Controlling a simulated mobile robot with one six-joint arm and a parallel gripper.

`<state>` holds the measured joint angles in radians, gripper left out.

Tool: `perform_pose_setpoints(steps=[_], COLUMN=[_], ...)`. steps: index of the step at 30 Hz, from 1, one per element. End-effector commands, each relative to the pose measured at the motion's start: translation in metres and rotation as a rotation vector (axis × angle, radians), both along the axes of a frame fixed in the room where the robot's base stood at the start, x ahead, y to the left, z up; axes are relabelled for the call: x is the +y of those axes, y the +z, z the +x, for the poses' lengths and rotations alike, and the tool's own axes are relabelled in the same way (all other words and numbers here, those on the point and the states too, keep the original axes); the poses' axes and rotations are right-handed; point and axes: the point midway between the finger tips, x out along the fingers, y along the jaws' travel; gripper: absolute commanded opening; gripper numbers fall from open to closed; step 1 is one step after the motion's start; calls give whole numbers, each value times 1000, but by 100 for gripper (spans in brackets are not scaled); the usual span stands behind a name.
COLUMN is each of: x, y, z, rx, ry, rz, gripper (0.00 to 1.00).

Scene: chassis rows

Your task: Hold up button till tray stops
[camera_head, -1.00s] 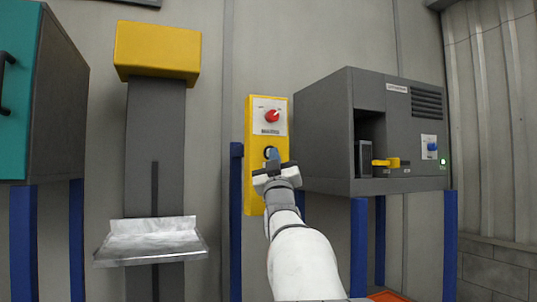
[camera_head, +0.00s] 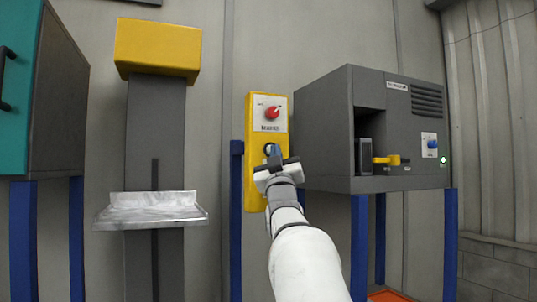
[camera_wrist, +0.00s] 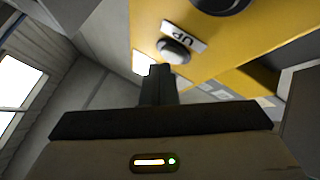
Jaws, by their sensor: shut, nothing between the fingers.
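The yellow control panel (camera_head: 252,185) hangs on the wall in the middle of the head view. My gripper (camera_head: 273,153) is shut and empty, with its fingertips at the panel's lower button. In the wrist view the closed fingertips (camera_wrist: 156,72) reach the edge of a pale round button (camera_wrist: 173,50) beside a label reading UP (camera_wrist: 184,36). They look pressed to it or very close; the exact contact is hidden. The metal tray (camera_head: 150,214) sits level on the dark lift column (camera_head: 154,110), well below its yellow head (camera_head: 157,47).
A red rotary knob (camera_head: 273,112) is above the button on the panel. A grey machine (camera_head: 322,130) with a yellow handle and blue knob stands close on the right. A teal-fronted cabinet (camera_head: 15,100) is at the far left. Blue posts (camera_head: 236,220) stand near the panel.

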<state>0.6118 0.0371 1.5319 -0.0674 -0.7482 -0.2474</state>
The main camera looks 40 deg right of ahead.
Motion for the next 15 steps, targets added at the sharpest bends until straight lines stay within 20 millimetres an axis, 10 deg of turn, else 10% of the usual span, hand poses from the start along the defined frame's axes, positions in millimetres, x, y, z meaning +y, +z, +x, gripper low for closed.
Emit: perform_pose_setpoints(steps=[15], x=[2], y=[-1], z=[-11], rx=[-2], ry=[-2], rz=[-2], gripper=[0])
